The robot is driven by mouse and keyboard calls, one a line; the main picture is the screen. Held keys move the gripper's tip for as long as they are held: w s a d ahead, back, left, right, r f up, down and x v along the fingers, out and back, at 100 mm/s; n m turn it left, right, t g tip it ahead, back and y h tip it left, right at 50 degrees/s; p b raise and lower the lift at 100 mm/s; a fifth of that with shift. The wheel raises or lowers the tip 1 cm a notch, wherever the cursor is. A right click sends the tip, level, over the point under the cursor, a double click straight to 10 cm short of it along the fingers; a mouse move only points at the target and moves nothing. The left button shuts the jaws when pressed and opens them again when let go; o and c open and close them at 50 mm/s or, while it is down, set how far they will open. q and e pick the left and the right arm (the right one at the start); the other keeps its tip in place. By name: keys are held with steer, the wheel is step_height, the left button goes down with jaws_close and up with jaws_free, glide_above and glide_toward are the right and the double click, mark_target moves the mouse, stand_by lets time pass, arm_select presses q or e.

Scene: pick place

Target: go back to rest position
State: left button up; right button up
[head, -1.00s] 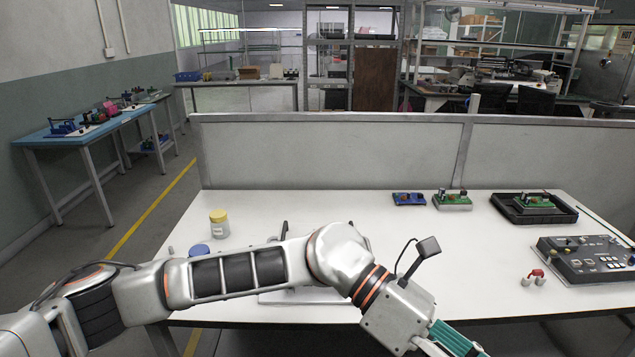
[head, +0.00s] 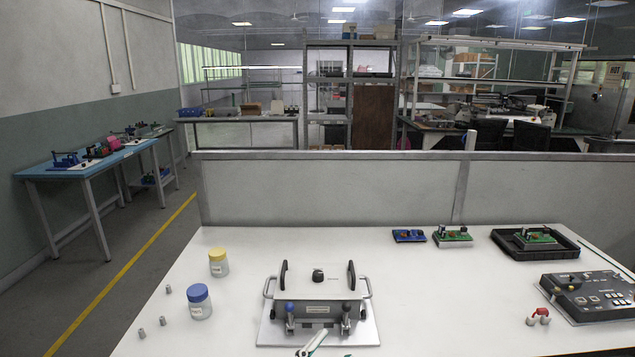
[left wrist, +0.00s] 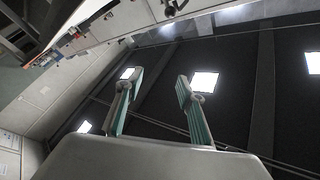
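In the left wrist view my left gripper (left wrist: 158,80) is open, with two teal-padded fingers apart and nothing between them. It points up, with ceiling panels behind it. In the head view the left arm no longer crosses the table. A slim white-and-green piece (head: 312,343) shows at the bottom edge; I cannot tell whether it is a fingertip of mine. My right gripper is in neither view.
A metal test fixture (head: 318,297) stands on the white table (head: 440,310). Left of it are a yellow-lidded jar (head: 218,263), a blue-lidded jar (head: 199,303) and small grey cylinders. Circuit boards (head: 452,236), a black tray (head: 535,243) and a control box (head: 590,297) are at right.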

arm_select(q)
steer(key=s+a+f+n+g+y, duration=0.1)
steer(key=s+a+f+n+y, duration=0.2)
steer(key=a+f, duration=0.4)
steer(key=s+a+f+n+g+y, duration=0.15)
steer(key=a+f+n+y, duration=0.3)
steer(key=f, duration=0.55)
steer(key=s+a+f+n+g+y, duration=0.2)
steer(key=s+a+f+n+g, duration=0.1)
steer(key=s+a+f, duration=0.8)
steer(key=shift+s+f+y, duration=0.35)
steer(key=shift+s+f, duration=0.35)
steer(key=shift+s, duration=0.55)
